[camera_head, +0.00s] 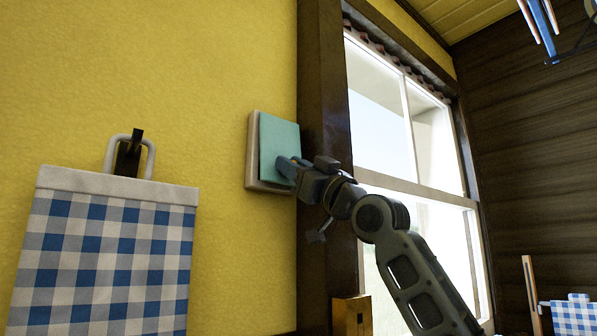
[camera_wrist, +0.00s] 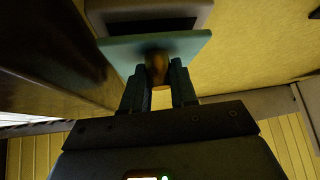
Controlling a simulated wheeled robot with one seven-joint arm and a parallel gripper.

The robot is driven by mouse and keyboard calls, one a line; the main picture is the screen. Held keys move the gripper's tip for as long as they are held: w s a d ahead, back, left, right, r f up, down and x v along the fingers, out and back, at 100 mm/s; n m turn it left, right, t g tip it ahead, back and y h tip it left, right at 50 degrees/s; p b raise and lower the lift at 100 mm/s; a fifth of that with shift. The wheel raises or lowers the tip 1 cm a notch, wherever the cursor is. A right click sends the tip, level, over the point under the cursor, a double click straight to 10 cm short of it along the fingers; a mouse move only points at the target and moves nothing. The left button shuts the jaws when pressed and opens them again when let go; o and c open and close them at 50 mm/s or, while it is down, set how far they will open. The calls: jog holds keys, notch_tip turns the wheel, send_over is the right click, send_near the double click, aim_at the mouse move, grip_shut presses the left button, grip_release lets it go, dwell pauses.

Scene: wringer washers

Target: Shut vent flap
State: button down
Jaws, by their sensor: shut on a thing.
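The vent flap (camera_head: 278,142) is a teal square panel on a beige frame (camera_head: 252,160) fixed to the yellow wall, left of the window post. In the wrist view the flap (camera_wrist: 190,44) stands out from the frame (camera_wrist: 100,18), and a dark opening (camera_wrist: 150,26) shows behind it, so it is partly open. My gripper (camera_head: 289,169) is at the flap's lower right part. In the wrist view its fingers are shut on a small orange-brown knob (camera_wrist: 158,68) on the flap. The flap's hinge is not visible.
A dark wooden post (camera_head: 325,80) and a window (camera_head: 400,130) stand right of the vent. A blue checked cloth (camera_head: 105,255) hangs from a black hook (camera_head: 130,155) on the left wall. The wall between cloth and vent is clear.

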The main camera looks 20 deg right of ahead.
jog(key=shift+w+a+f, duration=0.15)
jog(key=shift+w, duration=0.25)
jog(key=shift+w+a+f, duration=0.15)
jog(key=shift+w, duration=0.2)
jog(key=c, duration=0.9)
grip_release()
jog(key=shift+d, duration=0.1)
jog(key=shift+s+f, duration=0.1)
jog(key=shift+f, duration=0.15)
jog(key=b+v, duration=0.1)
jog(key=v, duration=0.6)
jog(key=shift+s+b, duration=0.4)
jog(key=shift+r, duration=0.1)
